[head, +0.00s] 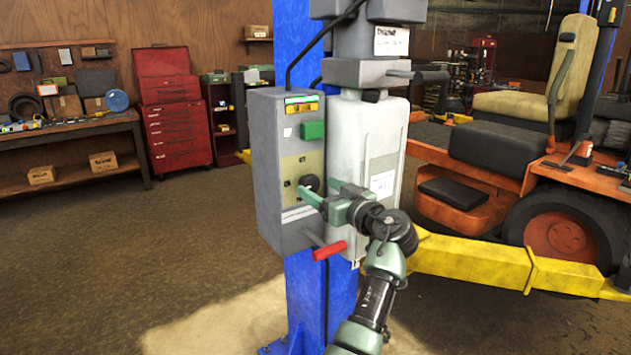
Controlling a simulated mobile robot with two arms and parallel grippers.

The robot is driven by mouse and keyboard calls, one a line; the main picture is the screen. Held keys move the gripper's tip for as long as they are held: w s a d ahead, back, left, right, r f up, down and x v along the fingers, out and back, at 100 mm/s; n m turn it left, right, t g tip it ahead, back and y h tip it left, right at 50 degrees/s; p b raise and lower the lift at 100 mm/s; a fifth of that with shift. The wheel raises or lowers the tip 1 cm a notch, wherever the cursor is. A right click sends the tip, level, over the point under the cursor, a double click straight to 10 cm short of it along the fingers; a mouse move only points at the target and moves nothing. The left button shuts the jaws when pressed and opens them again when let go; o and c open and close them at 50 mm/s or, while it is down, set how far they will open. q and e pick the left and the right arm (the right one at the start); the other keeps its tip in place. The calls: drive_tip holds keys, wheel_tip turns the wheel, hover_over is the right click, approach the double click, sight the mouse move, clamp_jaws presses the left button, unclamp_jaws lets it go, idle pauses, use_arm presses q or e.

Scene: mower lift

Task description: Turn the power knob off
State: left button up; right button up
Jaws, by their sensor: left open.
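The black round power knob (309,183) sits on the yellowish plate of the grey control box (262,150), which is mounted on the blue lift post. My left gripper (317,188) is open in front of the box, with its green fingers at the knob. One finger reaches across the lower left of the knob, and the other is on its right. Part of the knob is hidden by the fingers. I cannot tell whether they touch it, nor read its setting. My right gripper is not in view.
A green button (312,130) is above the knob, and a red-handled lever (330,250) sticks out below the box. A white tank (375,150) stands right beside the box. A yellow lift arm (480,262) and an orange mower (480,170) are at right. The left floor is clear.

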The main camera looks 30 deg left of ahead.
sight(308, 183)
use_arm(q)
drive_tip(key=shift+x, duration=1.2)
drive_tip(key=c, duration=1.3)
drive_tip(key=shift+c, duration=0.2)
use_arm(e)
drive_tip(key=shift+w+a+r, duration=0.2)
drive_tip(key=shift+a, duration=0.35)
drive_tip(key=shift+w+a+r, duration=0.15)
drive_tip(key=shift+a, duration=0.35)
